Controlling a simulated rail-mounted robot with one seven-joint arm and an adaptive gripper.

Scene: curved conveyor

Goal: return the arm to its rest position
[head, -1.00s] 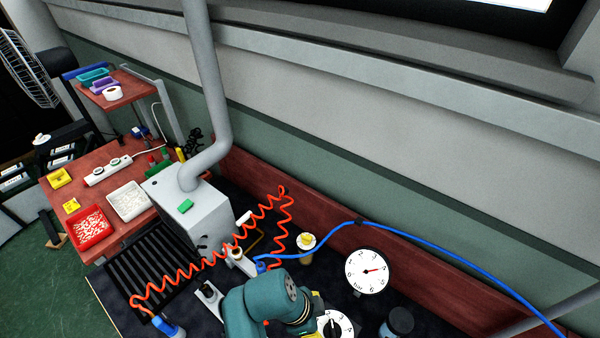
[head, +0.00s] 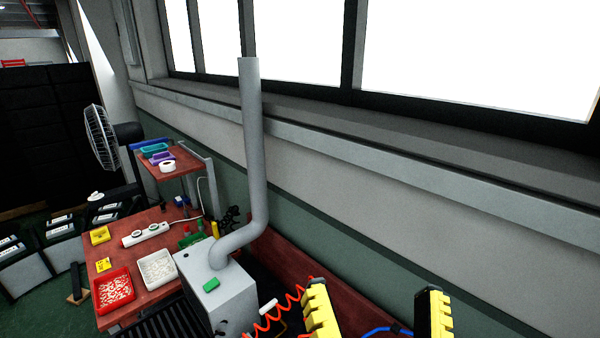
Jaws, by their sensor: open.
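My gripper (head: 378,310) shows at the bottom edge of the head view, right of centre. Its two yellow-and-black fingers stand upright and wide apart. Nothing is seen between them except part of a blue hose (head: 385,331) in the background. The rest of my arm is below the frame and hidden.
A grey machine box (head: 225,298) with a tall pipe (head: 252,140) stands left of my gripper. An orange coiled hose (head: 275,322) runs beside it. A red workbench (head: 140,270) with a red tray (head: 113,290) and a white tray (head: 158,268) is at left. The wall side looks clear.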

